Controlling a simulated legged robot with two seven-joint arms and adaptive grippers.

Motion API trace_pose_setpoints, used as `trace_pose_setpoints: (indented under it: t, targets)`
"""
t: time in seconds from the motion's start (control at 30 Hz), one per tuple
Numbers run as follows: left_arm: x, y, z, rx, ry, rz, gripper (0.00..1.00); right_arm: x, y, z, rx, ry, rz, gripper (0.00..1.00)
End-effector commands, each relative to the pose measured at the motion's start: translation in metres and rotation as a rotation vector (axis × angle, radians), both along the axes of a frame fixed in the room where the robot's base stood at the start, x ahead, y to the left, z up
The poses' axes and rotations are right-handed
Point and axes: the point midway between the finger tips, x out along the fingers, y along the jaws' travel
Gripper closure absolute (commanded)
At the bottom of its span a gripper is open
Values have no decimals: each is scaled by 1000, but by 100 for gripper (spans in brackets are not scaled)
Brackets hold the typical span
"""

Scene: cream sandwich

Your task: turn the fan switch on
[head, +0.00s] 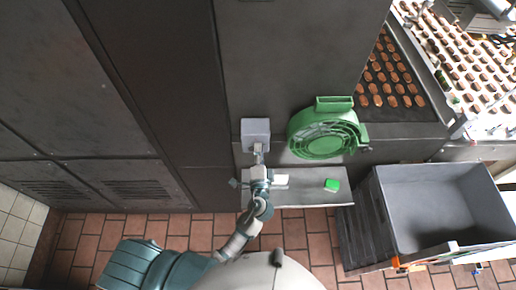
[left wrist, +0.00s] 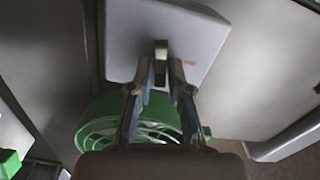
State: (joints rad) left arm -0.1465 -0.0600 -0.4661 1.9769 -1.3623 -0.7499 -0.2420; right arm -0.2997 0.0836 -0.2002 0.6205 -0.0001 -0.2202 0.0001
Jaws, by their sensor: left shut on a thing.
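The grey switch box (head: 256,128) is fixed on the dark cabinet front, left of the green fan (head: 322,134). In the left wrist view the box (left wrist: 195,45) fills the upper middle, with a small lever (left wrist: 161,52) standing out from its face. My left gripper (head: 258,152) reaches up to the box from below. In the left wrist view my left gripper (left wrist: 161,72) has its two fingertips on either side of the lever, shut on it. The fan (left wrist: 100,115) shows behind the fingers. My right gripper is not in view.
A grey shelf (head: 300,198) below the fan carries a green block (head: 332,185). A large grey crate (head: 440,190) stands at the right. A conveyor with rows of brown biscuits (head: 470,60) runs at the upper right. Tiled floor lies in front.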

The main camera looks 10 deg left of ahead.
Motion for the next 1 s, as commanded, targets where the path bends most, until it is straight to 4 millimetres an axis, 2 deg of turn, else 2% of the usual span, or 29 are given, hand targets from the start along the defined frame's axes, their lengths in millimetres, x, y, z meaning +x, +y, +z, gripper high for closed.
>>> trace_pose_setpoints:
  t: [0.4, 0.97, 1.0]
  targets:
    - [-1, -3, -5, 181, 58, -8, 100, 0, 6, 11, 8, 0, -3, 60]
    - [-1, -4, -8, 207, 70, -8, 100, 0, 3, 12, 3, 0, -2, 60]
    - [-1, -3, -8, 207, 71, -8, 74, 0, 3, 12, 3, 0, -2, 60]
